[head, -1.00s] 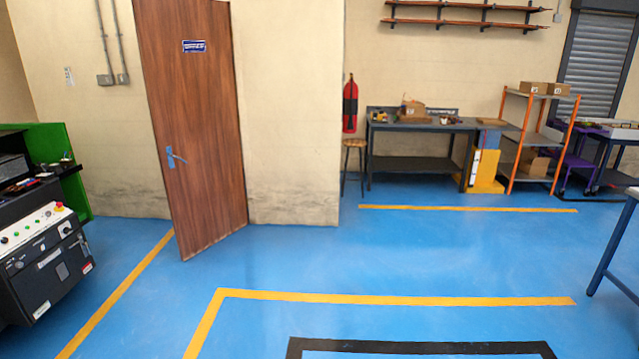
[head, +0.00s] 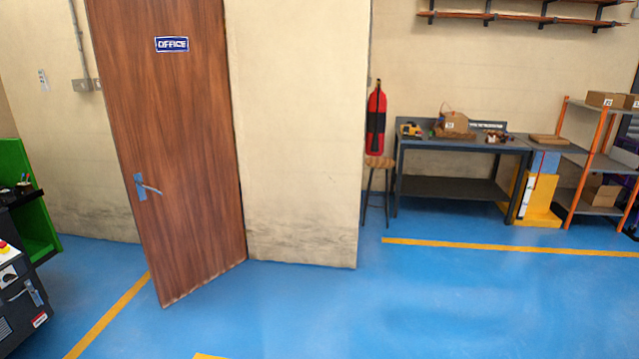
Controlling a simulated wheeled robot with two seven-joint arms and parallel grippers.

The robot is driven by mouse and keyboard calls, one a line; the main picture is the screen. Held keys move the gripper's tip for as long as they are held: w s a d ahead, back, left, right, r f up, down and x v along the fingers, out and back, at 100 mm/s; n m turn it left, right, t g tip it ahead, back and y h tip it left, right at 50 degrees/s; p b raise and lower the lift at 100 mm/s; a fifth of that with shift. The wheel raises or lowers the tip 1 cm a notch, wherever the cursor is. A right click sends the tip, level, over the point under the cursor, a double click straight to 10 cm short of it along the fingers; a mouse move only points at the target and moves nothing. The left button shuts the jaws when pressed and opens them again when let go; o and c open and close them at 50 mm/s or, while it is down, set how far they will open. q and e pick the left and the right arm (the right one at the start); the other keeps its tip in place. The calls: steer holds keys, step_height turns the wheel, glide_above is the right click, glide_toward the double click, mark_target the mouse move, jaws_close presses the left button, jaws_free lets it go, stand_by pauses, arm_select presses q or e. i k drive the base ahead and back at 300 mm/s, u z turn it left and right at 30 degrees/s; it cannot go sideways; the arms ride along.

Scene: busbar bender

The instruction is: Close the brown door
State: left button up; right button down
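The brown door (head: 185,130) stands ajar at the left of the head view, swung out from the beige wall toward me. It has a blue "OFFICE" sign (head: 172,44) near its top. Its lever handle (head: 147,187) on a blue plate sits near the left edge, which is the free edge. The right edge meets the wall. The doorway behind the door is mostly hidden. Neither of my grippers shows in the view.
The blue floor (head: 300,310) before the door is clear, with yellow lines. A control machine (head: 22,300) and green cabinet (head: 38,228) stand at far left. A stool (head: 378,185), red extinguisher (head: 376,120), workbench (head: 455,146) and orange-framed shelf (head: 590,165) stand to the right.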

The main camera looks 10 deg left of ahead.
mark_target(162, 65)
steer(key=u, duration=0.15)
steer(key=i, duration=2)
steer(key=u, duration=1)
steer(key=i, duration=2.05)
steer(key=u, duration=1.5)
steer(key=i, duration=1)
steer(key=u, duration=0.35)
